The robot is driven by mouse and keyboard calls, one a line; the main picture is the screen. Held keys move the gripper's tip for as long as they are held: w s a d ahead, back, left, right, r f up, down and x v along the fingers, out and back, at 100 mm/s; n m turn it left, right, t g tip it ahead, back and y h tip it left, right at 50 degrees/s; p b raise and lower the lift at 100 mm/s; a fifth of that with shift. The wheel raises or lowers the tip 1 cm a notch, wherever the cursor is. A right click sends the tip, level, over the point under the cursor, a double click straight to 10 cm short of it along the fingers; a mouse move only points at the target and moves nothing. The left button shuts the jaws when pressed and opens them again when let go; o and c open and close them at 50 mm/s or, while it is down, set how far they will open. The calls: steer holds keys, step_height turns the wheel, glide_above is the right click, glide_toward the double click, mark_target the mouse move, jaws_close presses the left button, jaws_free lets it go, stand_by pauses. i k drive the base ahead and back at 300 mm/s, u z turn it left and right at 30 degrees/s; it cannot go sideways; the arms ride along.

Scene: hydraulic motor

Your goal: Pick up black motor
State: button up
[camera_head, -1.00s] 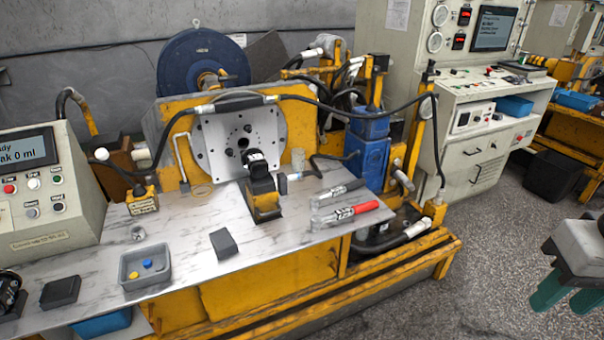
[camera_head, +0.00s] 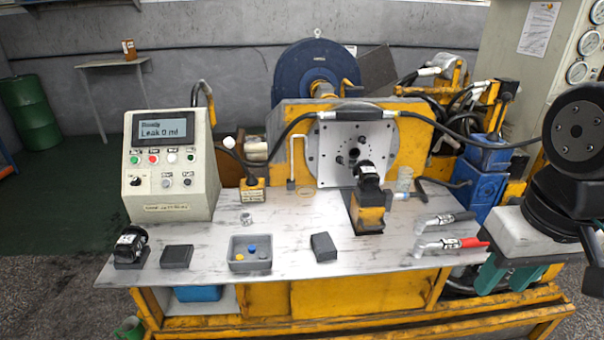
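A black motor (camera_head: 131,243) sits on a dark base at the left front end of the metal bench (camera_head: 215,272). A second black motor-like part (camera_head: 369,178) sits on the yellow mount (camera_head: 368,210) in front of the round face plate. My gripper (camera_head: 512,278) is at the right, over the bench's right end in the picture, far from the left motor. Its green fingers point down and stand apart, with nothing seen between them. Part of it is hidden under my grey and black wrist.
A control box (camera_head: 170,175) stands behind the left motor. A black block (camera_head: 176,257), a grey tray (camera_head: 250,265) with small coloured pieces and a dark block (camera_head: 324,247) line the front. Red and black-handled tools (camera_head: 450,243) lie at the right. Hoses arch over the plate.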

mark_target(364, 171)
steer(key=u, duration=0.45)
steer(key=i, duration=1.2)
steer(key=z, duration=0.35)
